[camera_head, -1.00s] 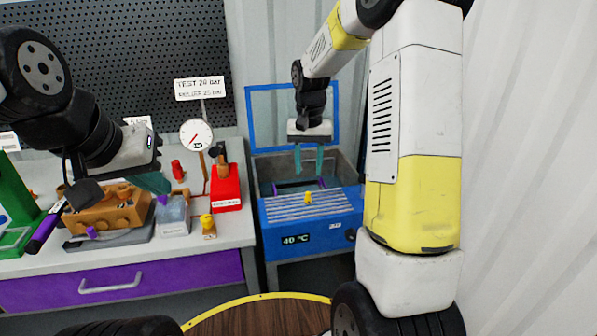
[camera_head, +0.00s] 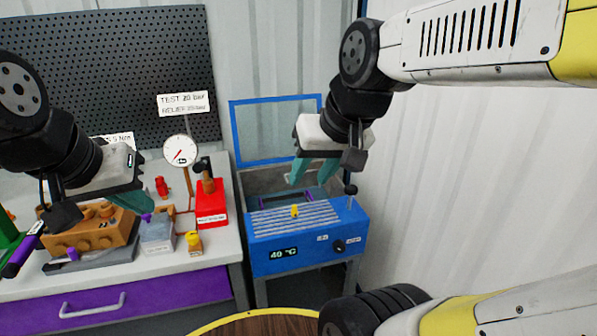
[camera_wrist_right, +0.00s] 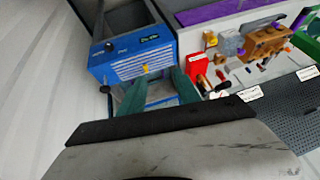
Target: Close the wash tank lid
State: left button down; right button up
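The blue wash tank (camera_head: 300,245) stands right of the bench, with a slatted top at its front. It also shows in the right wrist view (camera_wrist_right: 112,66). Its blue-framed, see-through lid (camera_head: 235,135) stands raised at the back, open. My right gripper (camera_head: 312,178) is above the tank's rear opening, in front of the lid's lower right. Its teal fingers are apart and empty, also in the right wrist view (camera_wrist_right: 160,88). My left gripper (camera_head: 135,203) is over the bench; its fingers overlap, so its opening is unclear.
The bench (camera_head: 215,275) holds an orange pump block (camera_head: 85,238), a red box (camera_head: 212,208), a gauge (camera_head: 181,150) and a small yellow item (camera_head: 194,243). A corrugated wall (camera_head: 480,180) is close on the tank's right.

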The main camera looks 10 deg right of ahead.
aim_at(318, 96)
jog(key=i+l+u, duration=0.4)
jog(key=l+u, duration=0.2)
jog(key=i+l+u, duration=0.1)
jog(key=l+u, duration=0.2)
